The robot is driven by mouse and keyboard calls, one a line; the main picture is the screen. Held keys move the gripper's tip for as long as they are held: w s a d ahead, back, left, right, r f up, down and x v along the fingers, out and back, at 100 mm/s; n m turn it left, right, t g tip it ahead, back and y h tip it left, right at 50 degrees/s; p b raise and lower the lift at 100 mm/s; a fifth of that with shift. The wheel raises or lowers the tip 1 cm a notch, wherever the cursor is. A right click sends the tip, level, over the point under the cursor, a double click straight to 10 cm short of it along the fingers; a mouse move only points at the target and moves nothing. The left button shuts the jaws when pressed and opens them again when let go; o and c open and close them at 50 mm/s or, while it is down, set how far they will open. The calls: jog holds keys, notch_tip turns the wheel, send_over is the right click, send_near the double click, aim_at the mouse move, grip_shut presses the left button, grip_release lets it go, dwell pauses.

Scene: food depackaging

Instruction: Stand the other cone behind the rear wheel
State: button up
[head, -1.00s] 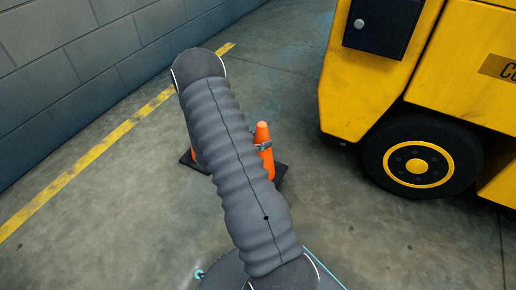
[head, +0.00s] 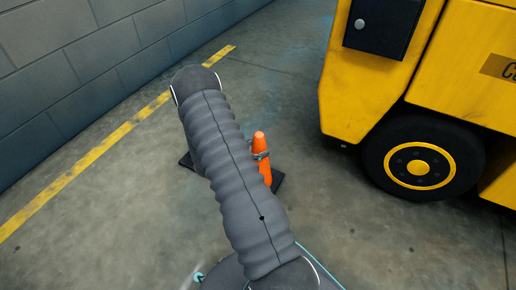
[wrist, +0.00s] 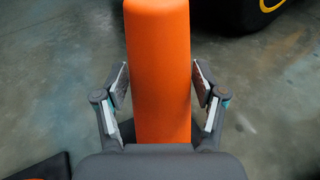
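An orange cone (head: 258,142) with a dark square base (head: 278,182) shows just right of my arm in the head view. Its upper part fills the middle of the wrist view (wrist: 160,70). My gripper (wrist: 159,82) has one finger on each side of the cone and is shut on it, near its upper part. The cone looks upright; I cannot tell whether its base touches the floor. The rear wheel (head: 420,160), black with a yellow rim, is to the right.
The yellow vehicle (head: 350,95) stands at the right. A grey block wall (head: 90,60) runs along the left, with a yellow floor line (head: 110,140) beside it. The concrete floor between the cone and the wheel is clear.

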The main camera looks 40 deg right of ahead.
jog(key=shift+o, duration=0.5)
jog(key=shift+r, duration=0.15)
jog(key=p+v, duration=0.1)
jog(key=v, duration=1.1)
jog(key=s+a+r+m+g+y, duration=0.1)
jog(key=s+a+r+m+y, duration=0.25)
jog(key=r, duration=0.55)
jog(key=s+a+r+m+g+y, duration=0.1)
jog(key=s+r+m+y, duration=0.2)
jog(key=s+r+m, duration=0.45)
jog(key=s+a+r+m+t+y, duration=0.3)
jog(key=s+a+r+t+y, duration=0.1)
jog(key=s+a+r, duration=0.2)
jog(key=s+a+r+m+t+y, duration=0.3)
jog(key=s+a+r+t+y, duration=0.2)
jog(key=a+r, duration=0.4)
jog(key=shift+v, duration=1)
jog(key=shift+w+r+p, duration=0.1)
jog(key=shift+r+p, duration=0.05)
jog(key=shift+p, duration=0.15)
